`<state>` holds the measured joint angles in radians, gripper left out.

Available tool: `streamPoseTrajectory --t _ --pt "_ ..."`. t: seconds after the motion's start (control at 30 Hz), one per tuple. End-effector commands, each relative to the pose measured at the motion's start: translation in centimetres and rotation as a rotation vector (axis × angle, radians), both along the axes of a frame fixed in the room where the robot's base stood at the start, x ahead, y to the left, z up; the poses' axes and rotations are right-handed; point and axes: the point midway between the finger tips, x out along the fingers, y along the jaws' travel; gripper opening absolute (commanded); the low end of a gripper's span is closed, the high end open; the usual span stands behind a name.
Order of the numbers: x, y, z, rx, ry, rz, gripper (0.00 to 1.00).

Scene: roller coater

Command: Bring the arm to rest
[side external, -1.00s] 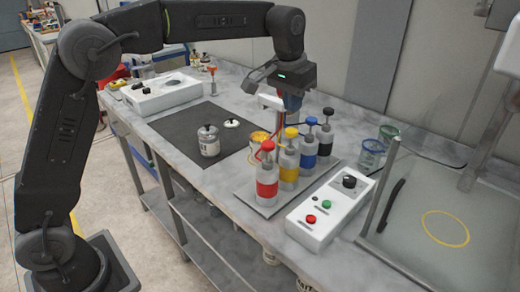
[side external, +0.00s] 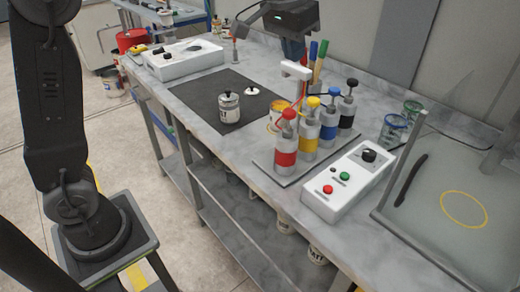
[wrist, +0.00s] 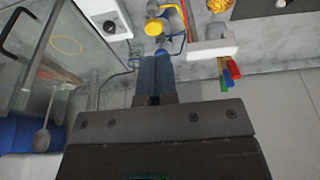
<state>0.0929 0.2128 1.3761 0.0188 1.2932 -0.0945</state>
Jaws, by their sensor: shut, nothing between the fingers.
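My gripper (side external: 292,48) hangs above the back of the bench, behind the row of pump bottles, and its upper part meets the top edge of the side view. In the wrist view its two blue fingers (wrist: 154,78) are together with nothing between them. Below it stand pump bottles with red (side external: 286,150), yellow (side external: 308,135), blue (side external: 328,122) and black (side external: 347,108) tops. The fingertips are partly hard to make out in the side view.
A white control box (side external: 348,182) stands in front of the bottles. A lidded can (side external: 229,108) stands on the dark mat (side external: 195,97). A glass-walled enclosure (side external: 440,215) is at the right. Another white box (side external: 185,60) is at the far left. A grey wall is behind.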

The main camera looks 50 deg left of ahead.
Motion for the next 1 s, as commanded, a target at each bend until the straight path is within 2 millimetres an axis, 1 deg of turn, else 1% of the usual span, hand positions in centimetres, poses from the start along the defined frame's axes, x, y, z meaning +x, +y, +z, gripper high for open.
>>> streamPoseTrajectory --t 0.03,0.13,0.17,0.2,0.27,0.3,0.37,0.4,0.5,0.6,0.7,0.83,1.0 --pt "-2.2 0.6 0.6 -0.002 -0.022 0.002 0.0" --pt "-6.2 1.4 0.7 -0.003 -0.058 0.002 0.0" --pt "-7.4 1.7 0.5 -0.004 -0.068 0.002 0.0" --pt "-9.0 1.9 0.3 -0.003 -0.083 0.001 0.0" --pt "-11.5 2.4 -0.3 -0.003 -0.105 0.001 0.0" --pt "-13.1 2.6 -0.8 -0.003 -0.119 0.001 0.0" --pt "-15.5 2.9 -1.8 -0.003 -0.14 0.002 0.0" --pt "-17.0 3.1 -2.6 -0.002 -0.154 0.002 0.0" --pt "-20.3 3.5 -4.6 0.0 -0.186 0.002 0.0" --pt "-22.7 3.7 -6.6 0.002 -0.21 0.003 0.0" --pt "-24.2 3.9 -8.1 0.003 -0.225 0.002 0.0" --pt "-25.0 3.9 -8.9 0.005 -0.234 0.003 0.0" --pt "-25.0 3.9 -9.0 0.005 -0.232 0.003 0.0"
